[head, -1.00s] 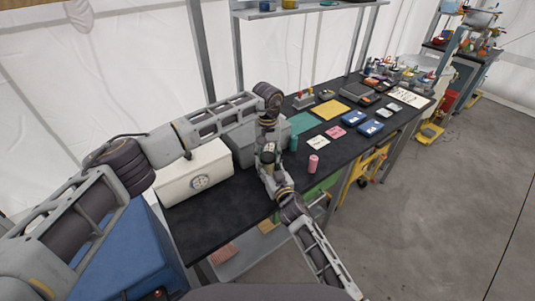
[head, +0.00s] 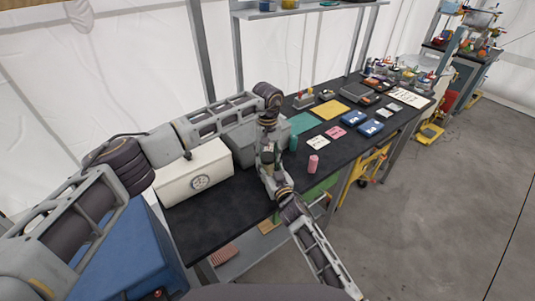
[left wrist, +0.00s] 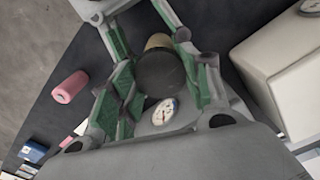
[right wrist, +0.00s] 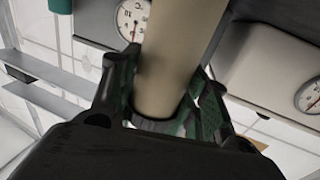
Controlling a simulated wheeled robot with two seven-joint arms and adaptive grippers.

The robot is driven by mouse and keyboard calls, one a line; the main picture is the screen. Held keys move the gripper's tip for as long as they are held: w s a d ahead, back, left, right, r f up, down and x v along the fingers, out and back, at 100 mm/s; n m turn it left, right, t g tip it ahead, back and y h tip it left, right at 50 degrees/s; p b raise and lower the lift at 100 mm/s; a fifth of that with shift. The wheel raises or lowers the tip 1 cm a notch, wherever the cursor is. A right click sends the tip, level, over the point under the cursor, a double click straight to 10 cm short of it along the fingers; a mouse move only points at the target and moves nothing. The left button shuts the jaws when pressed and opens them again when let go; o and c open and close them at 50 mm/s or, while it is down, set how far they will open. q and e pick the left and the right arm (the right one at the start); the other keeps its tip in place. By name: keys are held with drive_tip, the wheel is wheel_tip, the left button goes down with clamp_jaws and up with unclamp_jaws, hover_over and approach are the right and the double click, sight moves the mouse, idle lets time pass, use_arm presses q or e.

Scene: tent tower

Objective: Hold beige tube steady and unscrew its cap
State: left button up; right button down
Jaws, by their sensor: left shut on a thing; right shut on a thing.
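The beige tube (right wrist: 182,50) is between the fingers of my right gripper (right wrist: 160,90), which is shut on it. Its dark cap (left wrist: 160,76) is between the fingers of my left gripper (left wrist: 153,58), which is shut on it. A bit of the beige tube (left wrist: 158,41) shows beyond the cap in the left wrist view. In the head view both grippers meet above the black table, left from above and right from below. The tube is small and mostly covered there, and the joint between cap and tube cannot be made out.
A white box with a dial (head: 205,163) and a grey box (head: 240,148) stand behind the grippers on the black table (head: 225,215). The table's front left is clear.

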idle(0.3)
use_arm(q)
drive_tip(key=o, duration=1.1)
drive_tip(key=shift+r, duration=2.25)
drive_tip(key=shift+r, duration=0.1)
drive_tip(key=shift+c, duration=0.2)
drive_tip(key=shift+r+m, duration=1.65)
drive_tip(key=shift+m, duration=0.35)
drive_tip(key=shift+f, duration=0.1)
drive_tip(key=shift+f, duration=3.95)
